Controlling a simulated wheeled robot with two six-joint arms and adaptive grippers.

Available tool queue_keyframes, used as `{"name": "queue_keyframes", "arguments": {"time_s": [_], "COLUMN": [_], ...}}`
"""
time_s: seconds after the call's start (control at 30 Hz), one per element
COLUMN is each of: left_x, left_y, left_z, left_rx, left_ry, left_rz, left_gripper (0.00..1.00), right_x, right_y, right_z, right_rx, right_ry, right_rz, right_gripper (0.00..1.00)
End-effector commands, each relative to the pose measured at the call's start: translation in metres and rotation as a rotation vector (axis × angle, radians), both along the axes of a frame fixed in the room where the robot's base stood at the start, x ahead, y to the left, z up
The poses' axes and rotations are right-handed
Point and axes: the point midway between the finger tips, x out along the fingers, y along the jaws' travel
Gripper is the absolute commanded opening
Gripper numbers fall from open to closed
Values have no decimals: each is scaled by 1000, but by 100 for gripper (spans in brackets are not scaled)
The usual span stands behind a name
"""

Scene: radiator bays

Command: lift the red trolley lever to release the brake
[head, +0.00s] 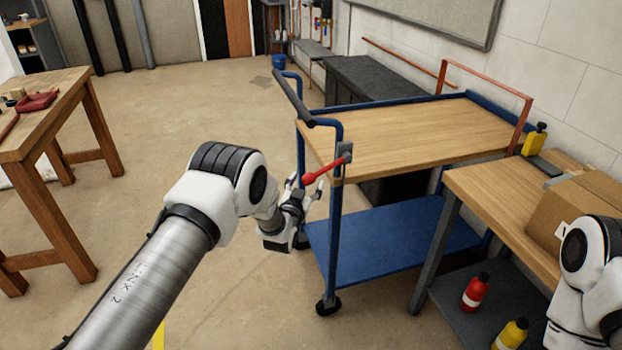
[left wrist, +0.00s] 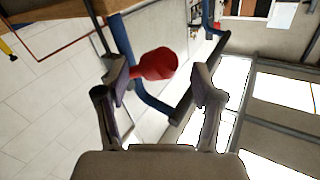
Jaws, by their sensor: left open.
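The red lever (head: 322,171) sticks out to the left from a grey bracket (head: 345,152) on the near corner post of the blue trolley (head: 338,235). My left gripper (head: 313,191) is at the lever's free end, close to its red tip. In the left wrist view the red lever end (left wrist: 158,64) shows between and beyond the open fingers of my left gripper (left wrist: 164,88). It looks nearer the left finger; whether it touches cannot be told. My right arm shows at the right edge, but its gripper is out of view.
The trolley's dark push handle (head: 294,99) rises just behind the lever. A wooden bench (head: 480,185) with a cardboard box (head: 580,205) stands close on the right. A wooden table (head: 45,140) stands at the left. The floor between is clear.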

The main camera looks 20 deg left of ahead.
Motion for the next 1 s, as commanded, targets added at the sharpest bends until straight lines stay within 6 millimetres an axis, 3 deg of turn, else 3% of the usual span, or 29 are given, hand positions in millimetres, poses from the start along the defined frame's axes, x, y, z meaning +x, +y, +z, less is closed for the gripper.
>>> {"name": "queue_keyframes", "arguments": {"time_s": [0.13, 0.4, 0.43, 0.6, 0.63, 1.0], "left_x": [20, 24, 24, 24, 24, 24], "left_y": [0, 0, 0, 0, 0, 1], "left_z": [-1, -1, -1, -1, -1, 3], "left_rx": [0, 0, 0, -1, -1, 3], "left_ry": [0, 3, 3, 2, 2, 2], "left_rz": [0, 0, 0, 0, 0, 1], "left_gripper": [68, 68, 64, 4, 0, 0], "right_x": [0, 0, 0, 0, 0, 0], "right_y": [0, 0, 0, 0, 0, 0], "right_z": [0, 0, 0, 0, 0, 1], "right_rx": [0, 0, 0, 0, 0, 0], "right_ry": [0, 0, 0, 0, 0, 0], "right_rz": [-1, -1, -1, -1, -1, -1], "right_gripper": [40, 40, 40, 40, 40, 40]}}
